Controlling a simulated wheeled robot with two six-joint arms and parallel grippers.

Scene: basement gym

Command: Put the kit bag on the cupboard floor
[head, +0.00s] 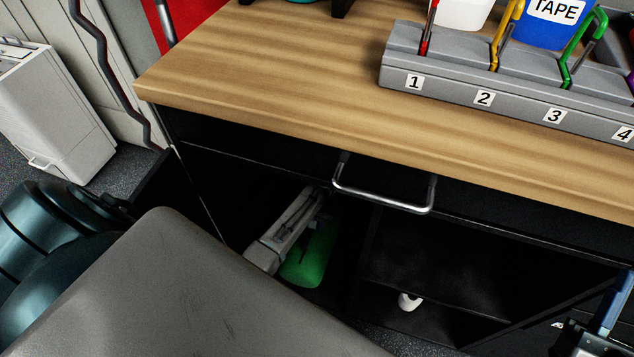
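The open cupboard (440,262) is the dark space under the wooden worktop, with an upright divider inside. A pale grey, narrow part, seemingly my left gripper (300,212), reaches into its left compartment from behind a large grey surface in the foreground. Its fingers are too shaded to tell open from shut. A bright green object (308,262) is right beside and partly behind it, low in that compartment. It may be the kit bag, but its shape is partly hidden. I cannot tell whether the gripper touches it.
A drawer with a metal handle (385,198) is above the opening. A small white object (409,301) is in the right compartment. The worktop (270,70) holds a grey numbered rack (440,85) and a blue TAPE tub (553,22). A pale cabinet (60,115) stands at left.

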